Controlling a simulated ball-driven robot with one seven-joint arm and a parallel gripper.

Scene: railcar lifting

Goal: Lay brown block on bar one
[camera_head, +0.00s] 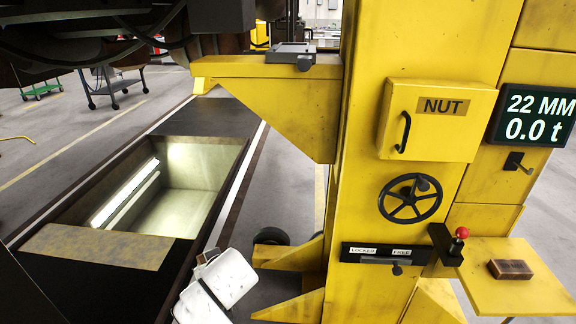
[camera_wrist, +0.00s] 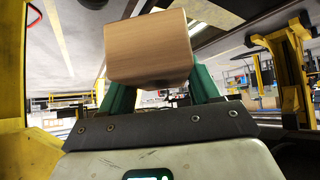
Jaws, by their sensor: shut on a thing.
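My gripper (camera_head: 208,257) is at the bottom centre of the head view, left of the yellow column's foot. In the wrist view its green fingers are shut on a light brown wooden block (camera_wrist: 150,48), which hides part of the fingertips. The head view shows little of this block. A yellow bar (camera_head: 262,68) juts left from the yellow column (camera_head: 385,50), high above my gripper. It carries a dark grey pad (camera_head: 291,52). I see no label "one" on it. A darker brown block (camera_head: 510,269) lies on the yellow shelf (camera_head: 525,295) at the right.
A lit rectangular pit (camera_head: 185,180) lies open in the floor at the left. A yellow NUT box (camera_head: 436,119), a black handwheel (camera_head: 410,198) and a LOCKED/FREE lever panel (camera_head: 384,254) are on the column. A display (camera_head: 536,117) reads 22 MM and 0.0 t. Dark undercarriage hangs at top left.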

